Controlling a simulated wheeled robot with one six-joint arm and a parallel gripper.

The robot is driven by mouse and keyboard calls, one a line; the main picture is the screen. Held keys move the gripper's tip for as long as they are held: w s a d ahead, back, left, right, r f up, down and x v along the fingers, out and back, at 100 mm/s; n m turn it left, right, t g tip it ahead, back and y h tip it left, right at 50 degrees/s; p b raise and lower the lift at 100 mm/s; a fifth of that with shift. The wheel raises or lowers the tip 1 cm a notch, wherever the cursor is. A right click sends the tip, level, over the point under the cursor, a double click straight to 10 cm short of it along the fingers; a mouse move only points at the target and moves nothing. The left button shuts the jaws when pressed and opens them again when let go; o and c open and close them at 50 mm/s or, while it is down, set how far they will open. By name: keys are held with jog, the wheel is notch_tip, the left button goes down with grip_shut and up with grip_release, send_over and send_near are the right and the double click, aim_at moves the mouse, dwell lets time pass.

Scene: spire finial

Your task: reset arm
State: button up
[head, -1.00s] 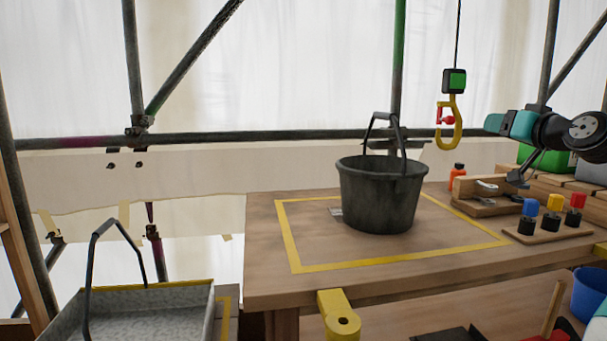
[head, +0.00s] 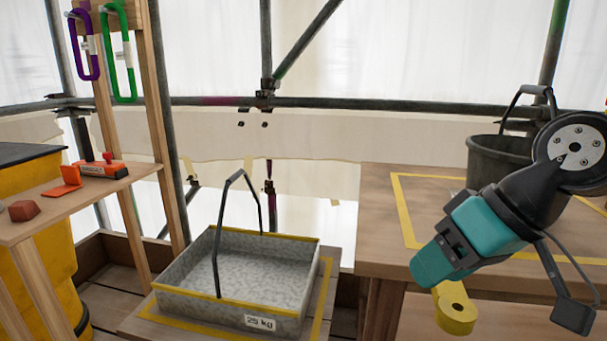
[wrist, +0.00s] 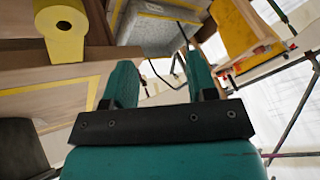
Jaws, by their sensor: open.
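My gripper (head: 431,265) is at the right in the head view, pointing down and left in front of the wooden table's left part. Its teal fingers also show in the wrist view (wrist: 160,72), spread apart with nothing between them. One finger hides most of the other in the head view. A dark bucket (head: 490,158) stands on the table behind my arm, its right side hidden by the arm.
A grey metal tray (head: 255,283) with a raised handle and a "25 kg" label stands lower left of the table (head: 380,215). A yellow roll-shaped piece (head: 455,310) is at the table's front edge. A shelf (head: 100,190) holds an orange tool (head: 103,169). Purple (head: 83,45) and green (head: 118,55) carabiners hang above.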

jog(key=s+a+f+n+g+h, duration=0.1)
jog(key=s+a+f+n+g, duration=0.15)
jog(key=s, duration=0.65)
notch_tip(320, 180, up, 23)
jog(key=p, duration=2.3)
jog(key=shift+s+g+h, duration=0.3)
jog(key=shift+s+g, duration=0.05)
jog(key=shift+s, duration=0.1)
jog(key=shift+c, duration=0.2)
